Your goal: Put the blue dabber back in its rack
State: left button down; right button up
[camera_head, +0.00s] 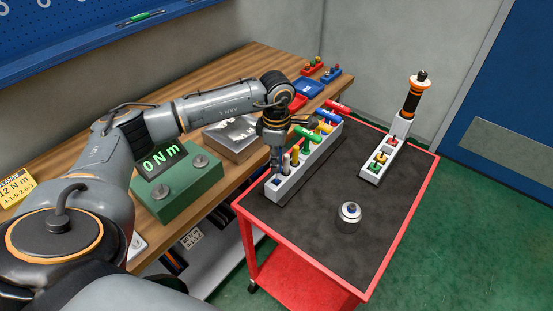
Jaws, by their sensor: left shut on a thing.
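My left gripper (276,165) points down over the near left end of a long grey rack (318,158) on the cart. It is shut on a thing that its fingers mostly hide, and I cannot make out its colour. The long rack holds several tools with red, green, yellow and blue handles. A short light grey rack (371,178) stands to the right, with small red, yellow and green pieces in it. I cannot single out the blue dabber. My right gripper is not in view.
The red cart (248,241) has a dark mat (318,225), bare around the pot. An orange and black tool (414,96) stands upright at the short rack's far end. The wooden bench (223,90) holds a green torque tester (178,185) and a grey block (232,138).

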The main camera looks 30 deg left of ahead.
aim_at(276, 179)
pick_arm(q)
jog(key=shift+f+b, duration=0.4)
jog(key=shift+f, duration=0.1)
jog(key=shift+f+b, duration=0.85)
jog(key=shift+f, duration=0.2)
dwell(0.6)
jog(key=shift+f+b, duration=0.85)
jog(key=shift+f, duration=0.25)
dwell(0.5)
dwell(0.8)
jog(key=c, duration=1.2)
grip_release()
jog(key=shift+f, duration=0.1)
jog(key=shift+o, duration=0.2)
